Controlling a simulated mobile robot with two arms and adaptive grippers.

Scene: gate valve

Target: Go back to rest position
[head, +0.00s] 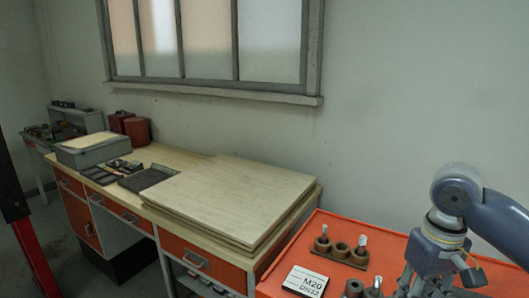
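My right gripper (432,268) is at the bottom right, at the end of a blue-grey arm that comes in from the right edge. It points down over the right part of an orange-topped bench (325,236). The frame's lower edge cuts it off, so its fingertips and anything between them do not show. My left gripper is not in view.
On the orange top are a holder (341,257) with several cylindrical parts, a white "M20 DN32" plate (305,281) and more small parts (374,288). A wooden workbench (230,196) with stacked boards, tools and a grey box (93,150) stands left, along the wall.

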